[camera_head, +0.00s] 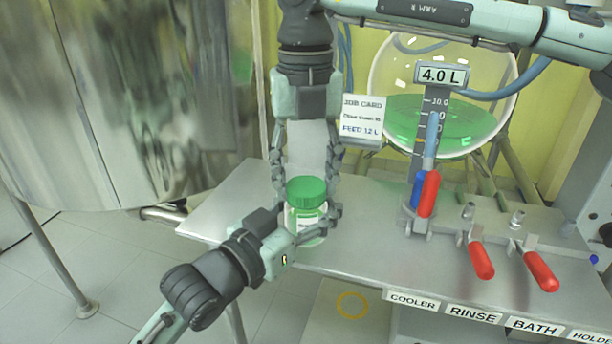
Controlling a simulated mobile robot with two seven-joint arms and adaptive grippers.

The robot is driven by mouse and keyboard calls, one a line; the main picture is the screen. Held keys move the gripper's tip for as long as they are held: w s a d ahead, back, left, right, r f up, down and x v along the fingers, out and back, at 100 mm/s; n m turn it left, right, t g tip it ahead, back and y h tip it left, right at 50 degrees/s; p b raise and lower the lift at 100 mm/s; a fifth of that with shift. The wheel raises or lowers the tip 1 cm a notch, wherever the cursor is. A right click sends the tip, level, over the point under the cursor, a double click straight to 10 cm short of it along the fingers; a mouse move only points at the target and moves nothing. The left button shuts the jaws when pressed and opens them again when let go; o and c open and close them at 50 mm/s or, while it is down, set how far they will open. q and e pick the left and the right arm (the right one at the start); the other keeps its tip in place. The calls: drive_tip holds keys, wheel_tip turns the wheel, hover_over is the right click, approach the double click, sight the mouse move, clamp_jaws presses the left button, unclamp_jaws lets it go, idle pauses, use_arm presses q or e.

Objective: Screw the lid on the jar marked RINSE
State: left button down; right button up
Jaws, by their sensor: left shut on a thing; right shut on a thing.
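A clear jar (309,224) with a white label and greenish contents stands upright at the front left of the metal bench. Its label is too small to read. A green lid (306,187) sits on the jar's mouth; I cannot tell how tightly it is threaded. My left gripper (308,232) comes in from the lower left and is shut on the jar's body. My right gripper (306,198) points down from above, its fingers on both sides of the lid, shut on it.
A metal bench (225,215) carries red-handled valves (480,260) at the right, above labels such as RINSE (472,313). A glass vessel (440,100) with green liquid stands behind. A job card (362,118) is behind my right gripper. A large steel tank (130,100) fills the left.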

drive_tip(key=o, duration=1.4)
wheel_tip(320, 180, up, 12)
use_arm(q)
drive_tip(key=c, duration=0.6)
unclamp_jaws()
drive_tip(key=shift+o, duration=0.2)
